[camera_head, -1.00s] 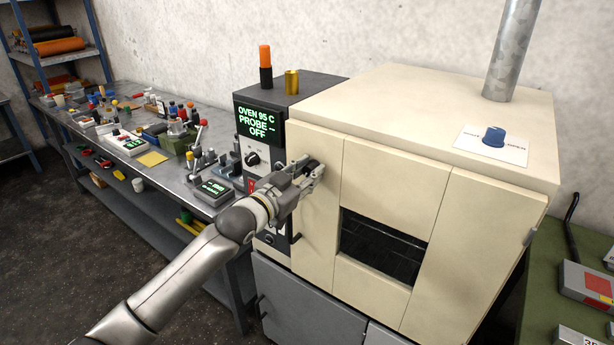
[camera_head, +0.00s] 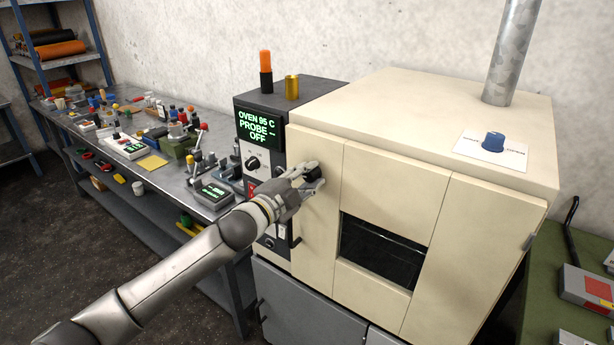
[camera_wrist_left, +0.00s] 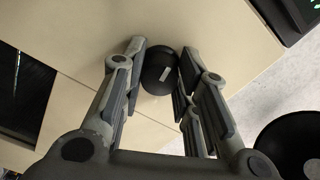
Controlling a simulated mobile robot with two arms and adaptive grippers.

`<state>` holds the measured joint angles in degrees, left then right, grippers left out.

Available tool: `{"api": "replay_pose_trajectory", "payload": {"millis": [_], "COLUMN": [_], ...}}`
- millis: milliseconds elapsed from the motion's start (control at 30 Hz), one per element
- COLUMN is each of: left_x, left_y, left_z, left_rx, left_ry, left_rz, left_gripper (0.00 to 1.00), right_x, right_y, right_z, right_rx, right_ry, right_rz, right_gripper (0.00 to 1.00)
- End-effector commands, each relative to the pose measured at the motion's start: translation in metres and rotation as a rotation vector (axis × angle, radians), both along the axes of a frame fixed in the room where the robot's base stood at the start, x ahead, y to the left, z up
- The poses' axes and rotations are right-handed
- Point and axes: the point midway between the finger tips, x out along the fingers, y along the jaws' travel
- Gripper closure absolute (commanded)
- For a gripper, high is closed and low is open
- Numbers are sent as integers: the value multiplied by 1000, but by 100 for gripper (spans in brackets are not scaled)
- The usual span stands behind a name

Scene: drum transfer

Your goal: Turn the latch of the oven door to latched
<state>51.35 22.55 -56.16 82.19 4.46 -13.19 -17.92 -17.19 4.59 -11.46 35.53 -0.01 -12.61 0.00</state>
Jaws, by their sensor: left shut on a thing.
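The cream oven (camera_head: 390,160) stands in the middle, its door (camera_head: 388,190) with a dark window facing me and closed. The latch (camera_head: 311,171) is a black round knob near the upper left of the door front, partly hidden by my fingers. My left gripper (camera_head: 304,174) comes in from the left and is shut on the latch. In the left wrist view the latch (camera_wrist_left: 159,72) sits between the two finger pads, with a pale mark on its face. My right gripper is not in view.
The oven's control panel (camera_head: 258,125) reads OVEN 95 C, PROBE --, OFF. A blue knob (camera_head: 493,141) on a white plate and a metal pipe (camera_head: 510,55) are on the oven top. A cluttered workbench (camera_head: 130,130) stands left, a green bench (camera_head: 575,280) right.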

Motion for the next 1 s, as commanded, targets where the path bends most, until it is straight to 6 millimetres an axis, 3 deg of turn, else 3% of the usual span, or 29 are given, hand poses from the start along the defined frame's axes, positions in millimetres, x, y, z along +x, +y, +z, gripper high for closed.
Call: {"api": "replay_pose_trajectory", "payload": {"millis": [333,900,933,1000], "left_x": [0,0,0,0], "left_y": [1,1,1,1], "left_z": [-1,-1,-2,-1], "left_rx": [121,143,143,143], "left_ry": [-84,-100,-100,-100], "left_rz": [2,2,2,2], "left_gripper": [95,95,68,59], "right_x": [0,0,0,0], "right_y": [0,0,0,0], "right_z": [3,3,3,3], "right_rx": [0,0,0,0], "right_ry": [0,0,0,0], "right_rz": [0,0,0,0], "right_gripper": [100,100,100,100]}}
